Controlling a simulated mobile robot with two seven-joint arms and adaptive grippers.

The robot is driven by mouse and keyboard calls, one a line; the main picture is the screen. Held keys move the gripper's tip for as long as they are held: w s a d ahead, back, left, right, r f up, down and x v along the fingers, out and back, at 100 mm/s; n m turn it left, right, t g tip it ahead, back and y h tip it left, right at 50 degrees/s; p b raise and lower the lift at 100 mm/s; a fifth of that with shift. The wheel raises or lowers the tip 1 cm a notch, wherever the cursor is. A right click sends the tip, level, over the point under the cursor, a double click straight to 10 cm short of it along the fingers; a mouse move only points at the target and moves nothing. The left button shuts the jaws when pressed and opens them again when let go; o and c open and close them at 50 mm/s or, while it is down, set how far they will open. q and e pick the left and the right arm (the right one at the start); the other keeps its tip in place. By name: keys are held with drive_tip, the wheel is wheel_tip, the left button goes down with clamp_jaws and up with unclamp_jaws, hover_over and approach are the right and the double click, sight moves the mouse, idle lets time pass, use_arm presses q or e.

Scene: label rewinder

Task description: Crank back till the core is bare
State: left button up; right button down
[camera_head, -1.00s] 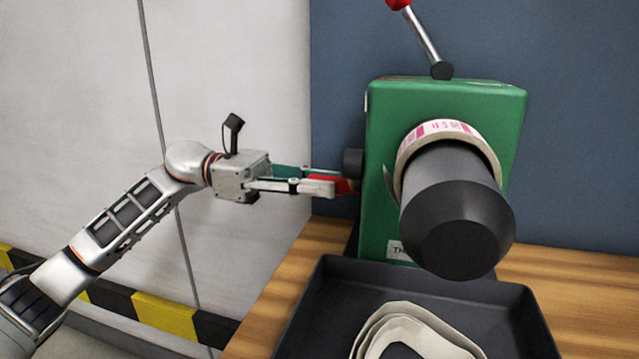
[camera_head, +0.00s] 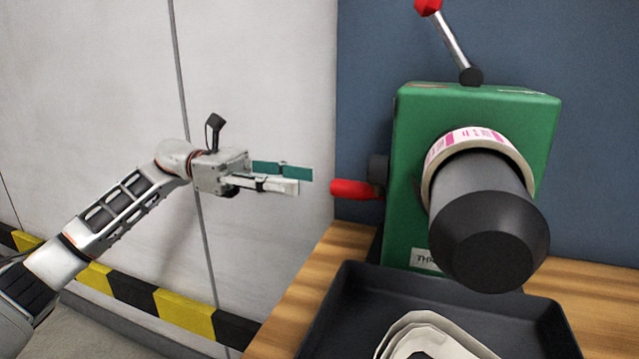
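The green rewinder (camera_head: 415,150) stands on the wooden bench. A black core (camera_head: 480,190) with a wider dark end cap (camera_head: 490,245) sticks out of its front. A ring of label web with pink print (camera_head: 466,140) is still around the core's rear, against the green face. A red crank handle (camera_head: 352,189) points left from a dark hub (camera_head: 378,172) on the rewinder's left side. My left gripper (camera_head: 290,180) is left of the red handle, apart from it. Its fingers look parted with nothing between them. My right gripper is out of view.
A red-knobbed lever (camera_head: 452,45) rises from the rewinder's top. A black tray (camera_head: 345,305) below the core holds loose pale strip loops (camera_head: 430,335). Bare wooden bench (camera_head: 590,290) shows at the right. A black-and-yellow stripe (camera_head: 180,308) runs along the wall at left.

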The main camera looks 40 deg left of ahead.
use_arm(q)
drive_tip(key=shift+v, duration=1.4)
